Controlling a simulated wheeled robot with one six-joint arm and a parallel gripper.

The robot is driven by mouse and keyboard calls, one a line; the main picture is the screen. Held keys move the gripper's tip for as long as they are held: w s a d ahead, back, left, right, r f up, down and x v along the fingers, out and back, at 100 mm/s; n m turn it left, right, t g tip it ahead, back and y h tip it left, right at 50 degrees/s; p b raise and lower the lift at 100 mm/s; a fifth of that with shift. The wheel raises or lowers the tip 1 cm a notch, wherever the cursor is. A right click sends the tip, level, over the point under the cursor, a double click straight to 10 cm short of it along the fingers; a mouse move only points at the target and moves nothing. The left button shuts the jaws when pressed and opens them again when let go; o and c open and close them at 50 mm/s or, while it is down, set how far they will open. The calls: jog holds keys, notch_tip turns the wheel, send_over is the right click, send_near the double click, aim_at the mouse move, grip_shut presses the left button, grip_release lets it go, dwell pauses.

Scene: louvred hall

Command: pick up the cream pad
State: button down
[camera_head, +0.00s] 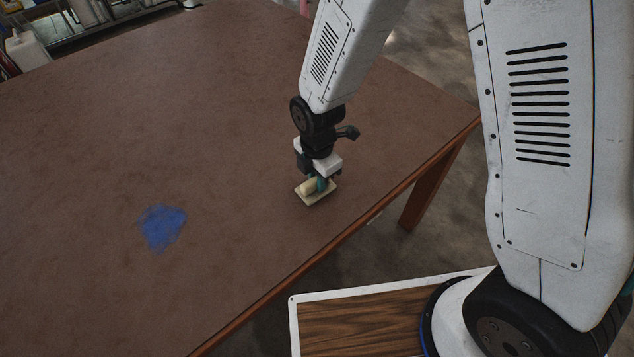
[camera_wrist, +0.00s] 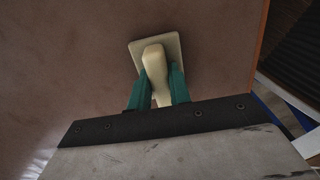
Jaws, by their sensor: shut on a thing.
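The cream pad (camera_head: 315,196) is a flat, roughly square plate with a raised rounded handle on top. It is on or just above the brown table (camera_head: 230,110), near the table's front right edge; I cannot tell whether it touches. My gripper (camera_head: 320,183) points down at it. In the wrist view the green fingers of my gripper (camera_wrist: 161,82) are shut on the handle of the cream pad (camera_wrist: 172,45), one finger on each side. The plate's lower part is partly hidden behind the fingers and handle.
A blue smudge (camera_head: 162,227) marks the table to the left of the pad. The rest of the tabletop in view is clear. White containers (camera_head: 27,50) and shelving show beyond the table at the upper left.

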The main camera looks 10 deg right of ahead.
jog(key=shift+r, duration=0.15)
jog(key=shift+r, duration=0.65)
notch_tip(320, 180, up, 2)
jog(key=shift+s+r, duration=0.1)
jog(key=shift+r, duration=0.05)
jog(key=s+a, duration=0.1)
jog(key=s, duration=0.4)
jog(key=s+a, duration=0.2)
jog(key=s, duration=0.3)
jog(key=s+a+r, duration=0.1)
jog(key=s+a, duration=0.1)
jog(key=s, duration=0.3)
jog(key=shift+a+r, duration=0.1)
jog(key=c, duration=2.1)
grip_release()
jog(key=shift+c, duration=0.4)
